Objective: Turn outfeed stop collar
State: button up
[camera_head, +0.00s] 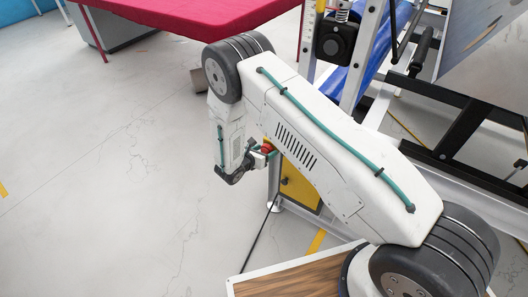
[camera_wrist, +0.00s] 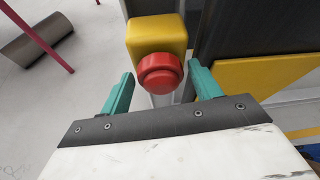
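A red round stop button with a collar (camera_wrist: 160,73) sits on the front of a yellow box (camera_wrist: 158,32) in the wrist view. In the head view the red button (camera_head: 267,147) is small and partly hidden by my arm. My gripper (camera_wrist: 161,69) is open, with one teal finger to the left and one to the right of the button. A gap shows between each finger and the red collar. In the head view my gripper (camera_head: 265,154) is close to the button. I cannot tell how far the fingertips reach past the collar.
A yellow panel (camera_wrist: 265,85) and a dark upright surface (camera_wrist: 240,30) stand right of the button. A machine frame (camera_head: 362,55) with blue rollers is behind my arm. A red-topped table (camera_head: 190,15) and a brown cylinder (camera_wrist: 38,40) are at the left. The left floor is open.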

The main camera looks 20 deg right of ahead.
jog(key=c, duration=0.7)
jog(key=shift+m, duration=0.3)
jog(key=shift+s+d+m+t+y, duration=0.15)
jog(key=shift+m+t+y, duration=1)
jog(key=shift+m, duration=0.65)
jog(key=o, duration=1)
jog(key=v, duration=0.8)
